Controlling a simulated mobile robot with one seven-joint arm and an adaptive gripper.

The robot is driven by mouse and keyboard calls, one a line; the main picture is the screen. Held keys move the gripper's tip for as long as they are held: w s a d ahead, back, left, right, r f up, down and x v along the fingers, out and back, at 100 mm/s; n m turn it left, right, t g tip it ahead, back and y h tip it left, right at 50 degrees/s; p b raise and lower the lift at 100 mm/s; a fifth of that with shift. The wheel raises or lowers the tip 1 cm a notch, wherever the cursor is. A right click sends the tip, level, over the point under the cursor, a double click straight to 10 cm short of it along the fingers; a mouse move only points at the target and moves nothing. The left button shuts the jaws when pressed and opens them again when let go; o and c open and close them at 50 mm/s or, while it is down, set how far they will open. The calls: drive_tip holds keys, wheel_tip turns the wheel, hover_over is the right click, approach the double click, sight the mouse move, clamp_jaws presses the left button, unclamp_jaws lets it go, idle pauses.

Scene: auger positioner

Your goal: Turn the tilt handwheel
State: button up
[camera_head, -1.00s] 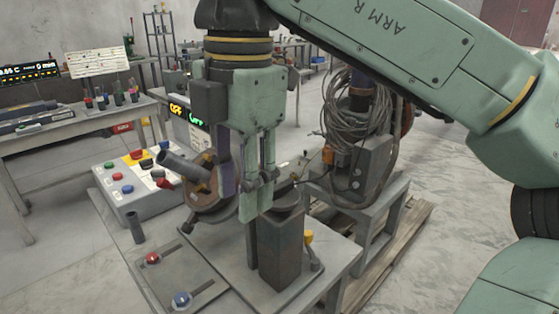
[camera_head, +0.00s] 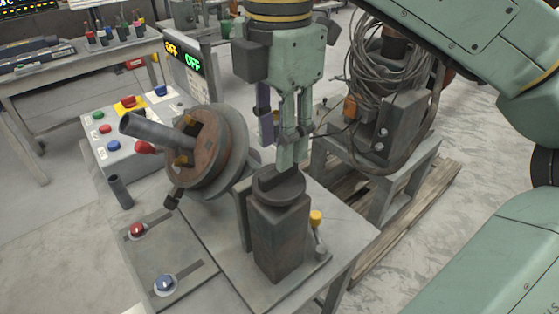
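The positioner has a rusty round faceplate (camera_head: 207,150) with a grey tube (camera_head: 150,130) sticking out to the left. To its right a dark square post (camera_head: 278,235) carries a flat round dark cap (camera_head: 278,186). A yellow knob (camera_head: 316,217) shows beside the post, on its right. I cannot tell for sure which part is the tilt handwheel. My gripper (camera_head: 290,165) points down, with its tips in front of or just above the back of the cap; contact cannot be told. The finger gap is unclear, and I see nothing held.
A machine with coiled cable (camera_head: 388,65) stands at right rear. Bare floor lies farther right.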

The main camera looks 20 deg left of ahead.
sight(279, 184)
drive_tip(key=shift+f+p, duration=0.3)
drive_tip(key=shift+f, duration=2.1)
clamp_jaws()
